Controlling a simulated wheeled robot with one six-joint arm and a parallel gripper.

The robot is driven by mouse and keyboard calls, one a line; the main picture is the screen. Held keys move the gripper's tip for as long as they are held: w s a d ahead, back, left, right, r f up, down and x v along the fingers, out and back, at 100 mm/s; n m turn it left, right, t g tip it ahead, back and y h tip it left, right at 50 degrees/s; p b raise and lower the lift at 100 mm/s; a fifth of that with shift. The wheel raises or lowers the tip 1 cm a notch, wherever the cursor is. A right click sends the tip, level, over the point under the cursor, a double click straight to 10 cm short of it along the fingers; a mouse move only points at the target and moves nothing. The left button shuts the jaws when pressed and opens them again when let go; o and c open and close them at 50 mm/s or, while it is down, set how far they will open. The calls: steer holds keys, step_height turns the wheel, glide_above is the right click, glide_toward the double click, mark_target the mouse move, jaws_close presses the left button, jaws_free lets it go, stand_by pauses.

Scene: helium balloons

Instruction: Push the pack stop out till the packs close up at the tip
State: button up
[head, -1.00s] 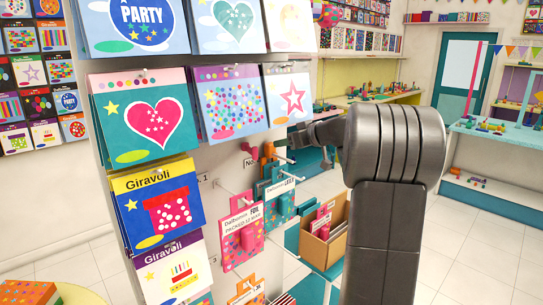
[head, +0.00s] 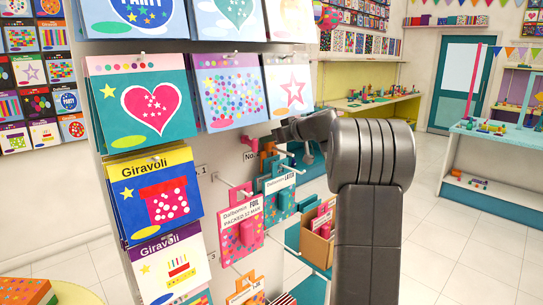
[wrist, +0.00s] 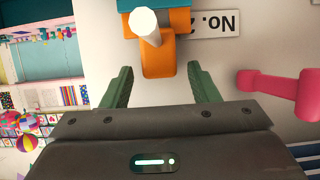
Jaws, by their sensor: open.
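An orange piece (wrist: 160,55) sits around a white peg (wrist: 145,28) in the wrist view, with teal behind it. It looks like the pack stop, though I cannot be sure. My gripper (wrist: 160,76) is open, its two green fingers on either side of the orange piece's lower end in the picture; no contact shows. In the head view, teal packs (head: 276,192) marked Latex hang below the orange piece (head: 267,158), left of my dark wrist. My fingertips are hidden there.
A pink hooked piece (wrist: 285,92) stands right of my fingers in the wrist view. A No. 2 label (wrist: 215,24) is on the wall. Pink packs (head: 240,230) hang in front, beside cards (head: 150,108). A cardboard box (head: 318,240) stands behind.

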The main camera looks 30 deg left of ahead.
steer(key=c, duration=1.1)
steer(key=shift+s+d+p, duration=0.25)
steer(key=shift+d, duration=0.4)
steer(key=shift+s+d+p, duration=0.2)
steer(key=shift+d+p, duration=0.1)
steer(key=shift+d, duration=0.3)
steer(key=shift+s+d+p, duration=0.25)
steer(key=shift+d, duration=0.5)
steer(key=shift+s+d+p, duration=0.3)
steer(key=shift+d+p, duration=0.15)
steer(key=shift+d, duration=0.2)
steer(key=shift+s+d+p, duration=0.25)
steer(key=shift+d+p, duration=0.2)
steer(key=shift+d, duration=0.2)
steer(key=o, duration=1.1)
steer(key=shift+d, duration=0.15)
steer(key=shift+s+d+r, duration=0.2)
steer(key=shift+d+r, duration=0.1)
steer(key=shift+d, duration=0.2)
steer(key=shift+p+v, duration=0.4)
steer(key=shift+v, duration=1.95)
steer(key=shift+s, duration=0.1)
